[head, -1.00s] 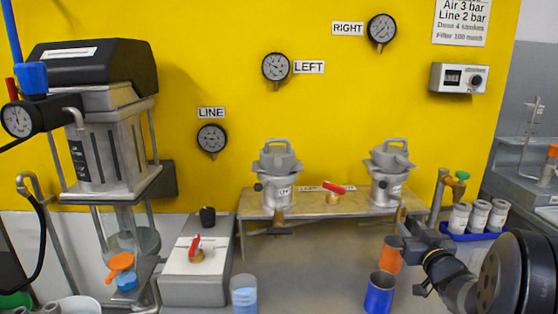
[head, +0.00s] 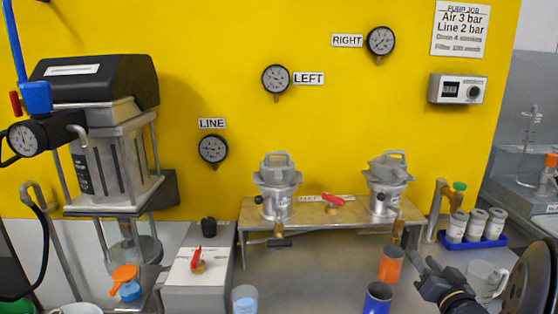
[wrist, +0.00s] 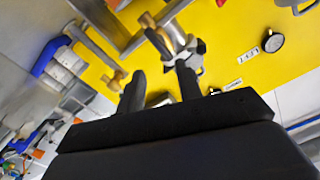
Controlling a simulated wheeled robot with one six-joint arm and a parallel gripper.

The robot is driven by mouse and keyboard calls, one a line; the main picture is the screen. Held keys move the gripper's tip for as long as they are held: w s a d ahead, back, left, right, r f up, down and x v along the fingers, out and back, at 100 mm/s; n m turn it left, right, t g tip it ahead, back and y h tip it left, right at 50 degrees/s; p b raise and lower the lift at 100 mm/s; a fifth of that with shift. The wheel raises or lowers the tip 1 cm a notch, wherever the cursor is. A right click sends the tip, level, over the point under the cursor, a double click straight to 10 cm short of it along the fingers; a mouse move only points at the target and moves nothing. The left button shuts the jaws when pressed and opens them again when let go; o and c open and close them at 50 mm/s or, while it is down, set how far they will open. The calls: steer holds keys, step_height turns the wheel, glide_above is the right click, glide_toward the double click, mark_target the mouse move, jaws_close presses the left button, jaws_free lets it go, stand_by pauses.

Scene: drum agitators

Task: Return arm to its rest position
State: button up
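My gripper (head: 428,270) is at the lower right of the head view, above the bench and right of the orange cup (head: 391,264). My dark arm link fills the lower right corner there. In the wrist view my gripper (wrist: 158,82) shows two dark fingers spread apart with nothing held between them. The wrist view is tilted. Beyond the fingers it shows metal fittings and the yellow wall.
A blue cup (head: 378,298) stands in front of the orange cup. A clear mug (head: 486,281) is just right of my gripper. A blue tray (head: 474,241) holds several canisters behind it. Two grey pots stand on the raised shelf (head: 330,213). The bench middle is clear.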

mark_target(406, 240)
steer(key=shift+w+a+f+n+b, duration=0.1)
steer(key=shift+w+n+b, duration=0.7)
steer(key=shift+n+b, duration=1.8)
steer(key=shift+w+a+f+n+b, duration=0.15)
steer(key=shift+w+n+b, duration=0.6)
steer(key=shift+n+b, duration=1.8)
steer(key=shift+w+a+r+n+b, duration=0.1)
steer(key=shift+w+n+b, duration=0.95)
steer(key=shift+n, duration=2.8)
steer(key=shift+s, duration=0.25)
